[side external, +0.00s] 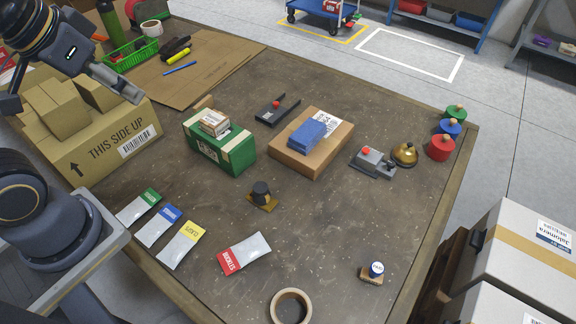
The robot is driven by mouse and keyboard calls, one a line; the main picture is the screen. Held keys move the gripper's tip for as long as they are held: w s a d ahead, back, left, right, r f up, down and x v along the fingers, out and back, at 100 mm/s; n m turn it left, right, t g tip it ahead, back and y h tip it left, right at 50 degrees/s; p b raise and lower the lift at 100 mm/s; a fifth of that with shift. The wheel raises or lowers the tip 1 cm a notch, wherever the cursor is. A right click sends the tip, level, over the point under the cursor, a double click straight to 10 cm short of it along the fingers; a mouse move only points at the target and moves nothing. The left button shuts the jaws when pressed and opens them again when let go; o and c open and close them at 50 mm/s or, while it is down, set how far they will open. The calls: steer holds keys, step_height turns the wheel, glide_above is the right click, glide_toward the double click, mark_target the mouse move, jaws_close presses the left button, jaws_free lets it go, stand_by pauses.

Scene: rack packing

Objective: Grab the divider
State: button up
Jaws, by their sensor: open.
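My gripper (72,98) is at the top left, raised above an open cardboard box (120,145) marked "THIS SIDE UP". Its fingers are spread and I see nothing between them. I cannot tell for sure which thing is the divider. A flat black two-pronged piece (270,115) with a red spot lies on the table, behind and between a green box and a flat brown carton. It is well to the right of my gripper and apart from it. The open box holds several smaller brown cartons (62,93).
The green box (222,150) carries a small carton. The brown carton (320,155) carries a blue pack. Four labelled packets (245,254), a tape roll (291,306), a bell (404,153) and red, blue and green knobbed pieces (441,149) stand around.

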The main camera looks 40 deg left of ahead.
steer(key=w+a+r+m+t, duration=0.1)
steer(key=w+r, duration=0.2)
steer(key=w, duration=0.3)
steer(key=w+a+r+m+t, duration=0.1)
steer(key=w+r+m, duration=0.15)
steer(key=w, duration=0.45)
steer(key=n+g, duration=0.3)
steer(key=n, duration=0.2)
glide_above(201, 102)
steer(key=s+d, duration=0.1)
steer(key=s, duration=0.5)
step_height(201, 102, down, 26)
steer(key=r, duration=0.1)
steer(key=shift+y, duration=0.3)
steer(key=x, duration=1.1)
steer(key=shift+f, duration=0.15)
steer(key=x, duration=0.5)
steer(key=shift+w+f, duration=0.15)
steer(key=shift+f, duration=0.15)
